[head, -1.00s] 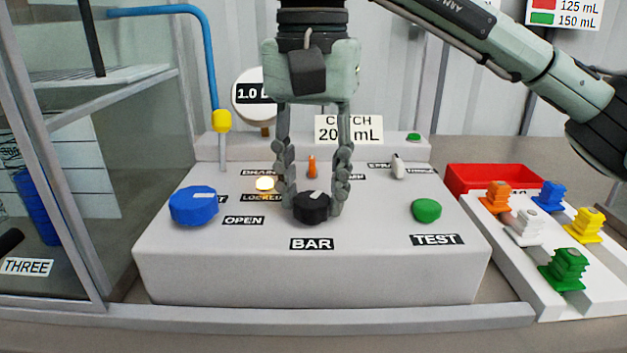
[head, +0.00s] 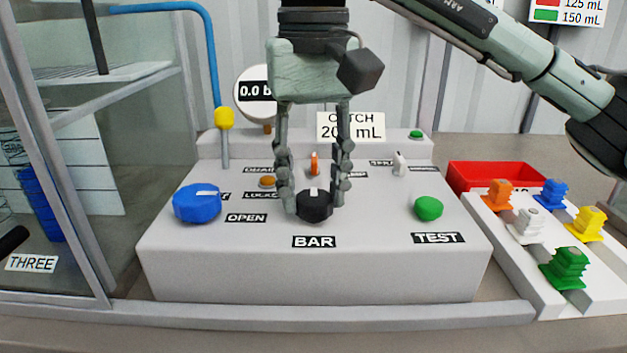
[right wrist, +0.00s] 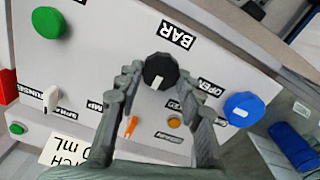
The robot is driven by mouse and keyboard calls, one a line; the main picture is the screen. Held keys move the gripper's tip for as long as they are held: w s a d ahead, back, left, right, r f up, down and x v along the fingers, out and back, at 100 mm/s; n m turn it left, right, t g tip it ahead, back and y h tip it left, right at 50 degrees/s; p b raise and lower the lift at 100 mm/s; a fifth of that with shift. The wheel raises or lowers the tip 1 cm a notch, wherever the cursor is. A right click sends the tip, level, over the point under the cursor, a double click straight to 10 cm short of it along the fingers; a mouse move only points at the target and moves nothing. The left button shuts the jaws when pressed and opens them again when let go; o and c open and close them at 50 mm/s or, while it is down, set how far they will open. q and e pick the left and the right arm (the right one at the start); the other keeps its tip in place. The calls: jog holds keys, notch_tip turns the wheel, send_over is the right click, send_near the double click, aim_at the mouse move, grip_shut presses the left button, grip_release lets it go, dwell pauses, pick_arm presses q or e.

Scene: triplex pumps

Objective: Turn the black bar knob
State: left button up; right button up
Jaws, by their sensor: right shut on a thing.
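The black bar knob (head: 314,206) stands on the grey console above the BAR label (head: 314,242). Its white mark points away from me, toward the back of the console. My right gripper (head: 314,203) comes down from above and is shut on the knob, one finger on each side. In the right wrist view the knob (right wrist: 161,72) sits between the fingertips (right wrist: 165,85). The round gauge behind (head: 252,95) reads 0.0, its unit partly hidden by the gripper. My left gripper is in neither view.
A blue knob (head: 197,203) is at the left and a green TEST button (head: 428,208) at the right. An orange lever (head: 314,163), an unlit amber lamp (head: 267,181) and a white switch (head: 399,164) stand behind. Coloured plugs and a red tray (head: 497,176) lie right.

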aim_at(313, 196)
jog(key=o, duration=1.2)
jog(key=shift+c, duration=0.2)
notch_tip(313, 196, up, 12)
